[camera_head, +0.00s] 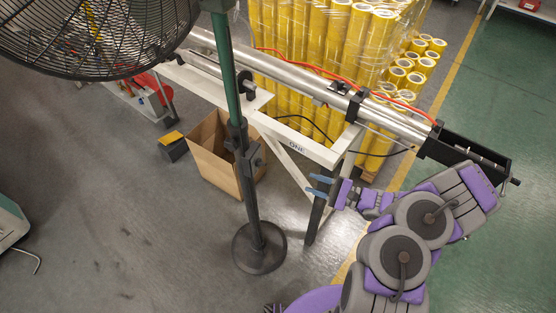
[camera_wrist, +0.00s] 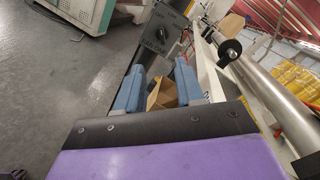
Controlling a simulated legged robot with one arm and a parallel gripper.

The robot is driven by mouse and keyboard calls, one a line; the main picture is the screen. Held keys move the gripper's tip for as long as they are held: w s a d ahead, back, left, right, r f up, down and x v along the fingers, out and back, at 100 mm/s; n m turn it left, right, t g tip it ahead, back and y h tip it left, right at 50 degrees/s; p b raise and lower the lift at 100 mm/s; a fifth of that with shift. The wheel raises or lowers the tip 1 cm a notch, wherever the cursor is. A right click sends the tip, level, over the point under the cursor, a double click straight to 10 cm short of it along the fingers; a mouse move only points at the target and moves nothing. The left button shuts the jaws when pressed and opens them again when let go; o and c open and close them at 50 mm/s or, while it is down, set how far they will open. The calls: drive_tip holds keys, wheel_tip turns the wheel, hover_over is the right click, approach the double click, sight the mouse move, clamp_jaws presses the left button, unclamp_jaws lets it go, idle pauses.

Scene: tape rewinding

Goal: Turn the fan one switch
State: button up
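The fan has a large dark wire cage (camera_head: 95,38) at the top left of the head view. Its pole (camera_head: 231,80) runs down to a round black base (camera_head: 259,248). A dark switch box (camera_head: 250,158) sits partway down the pole. In the wrist view the switch box (camera_wrist: 166,32) shows a knob on its face, beyond the fingertips. My gripper (camera_head: 319,187) is to the right of the pole and a little lower in the picture, apart from the box. In the wrist view its two blue fingers (camera_wrist: 158,68) are spread with nothing held between them.
A white frame table (camera_head: 310,148) carries a long metal roller (camera_head: 400,122) behind my gripper. A cardboard box (camera_head: 208,165) stands on the floor behind the pole. Wrapped yellow rolls (camera_head: 330,45) are stacked at the back.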

drive_tip(key=d, duration=0.1)
drive_tip(key=b, duration=0.3)
approach(265, 165)
drive_tip(key=x, duration=0.8)
drive_tip(key=shift+w+a, duration=0.1)
drive_tip(key=shift+a, duration=0.25)
drive_tip(key=shift+d, duration=0.1)
drive_tip(key=shift+c, duration=0.8)
clamp_jaws()
